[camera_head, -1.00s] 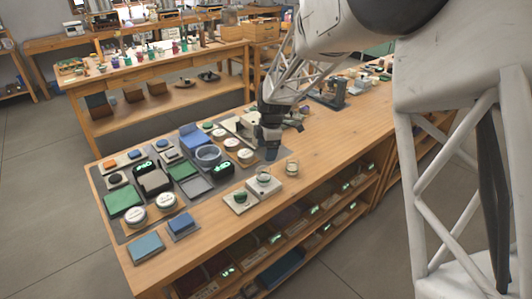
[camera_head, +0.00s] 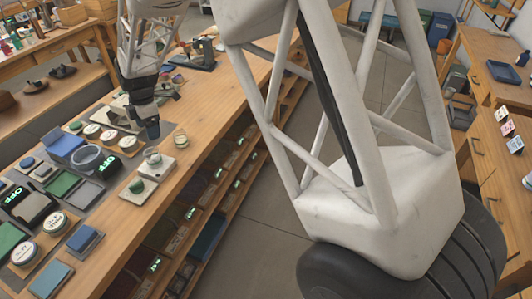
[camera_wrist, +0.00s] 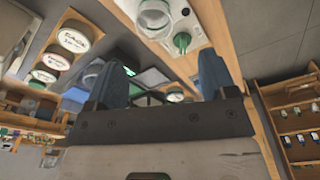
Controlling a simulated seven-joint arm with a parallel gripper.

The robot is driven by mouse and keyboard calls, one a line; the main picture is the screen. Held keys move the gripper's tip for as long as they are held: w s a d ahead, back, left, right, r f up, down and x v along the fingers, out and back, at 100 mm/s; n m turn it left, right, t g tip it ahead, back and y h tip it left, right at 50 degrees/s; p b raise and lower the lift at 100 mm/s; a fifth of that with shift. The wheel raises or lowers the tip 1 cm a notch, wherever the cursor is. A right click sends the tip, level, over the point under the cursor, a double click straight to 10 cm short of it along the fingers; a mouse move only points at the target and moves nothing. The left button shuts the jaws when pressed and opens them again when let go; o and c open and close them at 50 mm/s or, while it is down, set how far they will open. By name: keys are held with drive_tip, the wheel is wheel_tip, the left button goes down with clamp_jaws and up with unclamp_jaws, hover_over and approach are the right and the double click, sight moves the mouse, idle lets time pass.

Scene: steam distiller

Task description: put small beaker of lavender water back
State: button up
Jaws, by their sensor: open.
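A small clear glass beaker (camera_head: 180,139) stands upright on the bare wood near the bench's front edge. A second clear glass vessel (camera_head: 153,157) sits on a pale square plate just in front of it. I cannot tell from colour which holds lavender water. My gripper (camera_head: 151,128) is low over the bench, left of the first beaker and apart from it. In the wrist view its two blue fingers (camera_wrist: 163,78) are spread with nothing between them. A clear round glass (camera_wrist: 155,18) shows beyond the fingertips there.
A pale plate with a green knob-like piece (camera_head: 137,186) lies at the front edge. White-lidded round jars (camera_head: 92,131), a grey bowl (camera_head: 87,157) and blue blocks crowd the grey mat on the left. Bare wood (camera_head: 215,110) lies right of the beaker.

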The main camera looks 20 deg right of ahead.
drive_tip(key=s+d+r+m+t, duration=0.2)
drive_tip(key=s+d+r+m, duration=0.8)
drive_tip(key=s+d+r, duration=0.45)
drive_tip(key=s+d+m, duration=0.3)
drive_tip(key=s+m, duration=0.1)
drive_tip(key=s, duration=0.4)
drive_tip(key=s+d+m+h, duration=0.1)
drive_tip(key=s+d+m, duration=0.2)
drive_tip(key=s, duration=0.6)
drive_tip(key=s+d+m+t, duration=0.1)
drive_tip(key=s+d+m, duration=0.3)
drive_tip(key=s, duration=0.5)
drive_tip(key=shift+s+f+m+h, duration=0.15)
drive_tip(key=shift+s+m+h, duration=0.15)
drive_tip(key=shift+m, duration=0.3)
